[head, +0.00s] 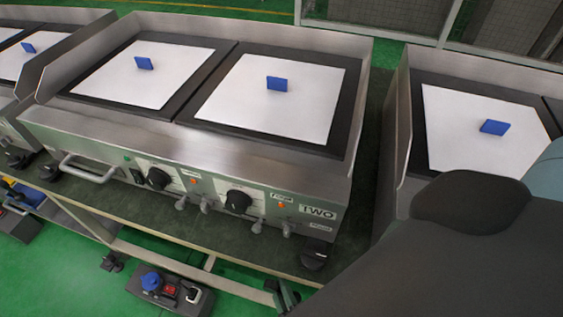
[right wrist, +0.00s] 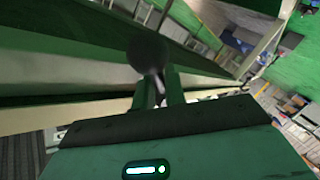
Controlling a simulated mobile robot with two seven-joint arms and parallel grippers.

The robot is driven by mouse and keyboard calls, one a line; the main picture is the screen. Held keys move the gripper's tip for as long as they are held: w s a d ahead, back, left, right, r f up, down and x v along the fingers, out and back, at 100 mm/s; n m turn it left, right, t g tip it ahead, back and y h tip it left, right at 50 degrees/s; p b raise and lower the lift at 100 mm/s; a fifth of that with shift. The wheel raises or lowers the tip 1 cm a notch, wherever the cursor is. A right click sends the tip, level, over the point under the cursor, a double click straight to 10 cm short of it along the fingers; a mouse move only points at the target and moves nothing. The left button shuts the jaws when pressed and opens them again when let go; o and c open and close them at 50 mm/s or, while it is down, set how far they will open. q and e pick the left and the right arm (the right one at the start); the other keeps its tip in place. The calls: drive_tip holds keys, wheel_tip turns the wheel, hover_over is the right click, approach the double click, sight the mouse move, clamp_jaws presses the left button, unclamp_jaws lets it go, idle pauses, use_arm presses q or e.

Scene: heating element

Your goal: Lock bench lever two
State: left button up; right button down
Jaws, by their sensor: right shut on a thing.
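The unit labelled TWO (head: 318,212) is a steel griddle on the bench (head: 225,250), with two white plates, each bearing a blue block, and black knobs on its front. My right gripper (head: 283,297) is at the bottom of the head view, below the bench's front edge and partly hidden by my arm. In the right wrist view its two green fingers (right wrist: 160,90) are shut on a lever (right wrist: 148,52) with a dark rounded end and a metallic part between the fingers. The lever is not clear in the head view. My left gripper is out of view.
A control box (head: 165,290) with a blue plug and red switch is low beneath the bench. Similar units stand left (head: 20,60) and right (head: 480,125). My right arm covers the lower right. Green floor shows in front; mesh fencing (head: 370,12) stands behind.

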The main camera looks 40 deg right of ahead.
drive_tip(key=shift+w+f+m+t+b, duration=0.1)
drive_tip(key=shift+f+m+t+b, duration=0.25)
drive_tip(key=shift+m+t+b, duration=0.3)
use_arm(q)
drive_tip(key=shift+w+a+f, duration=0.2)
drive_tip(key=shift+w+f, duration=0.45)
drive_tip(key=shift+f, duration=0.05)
use_arm(e)
drive_tip(key=shift+a, duration=0.1)
drive_tip(key=c, duration=1.5)
unclamp_jaws()
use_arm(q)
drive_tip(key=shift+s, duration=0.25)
use_arm(e)
drive_tip(key=shift+o, duration=0.2)
drive_tip(key=shift+r, duration=0.1)
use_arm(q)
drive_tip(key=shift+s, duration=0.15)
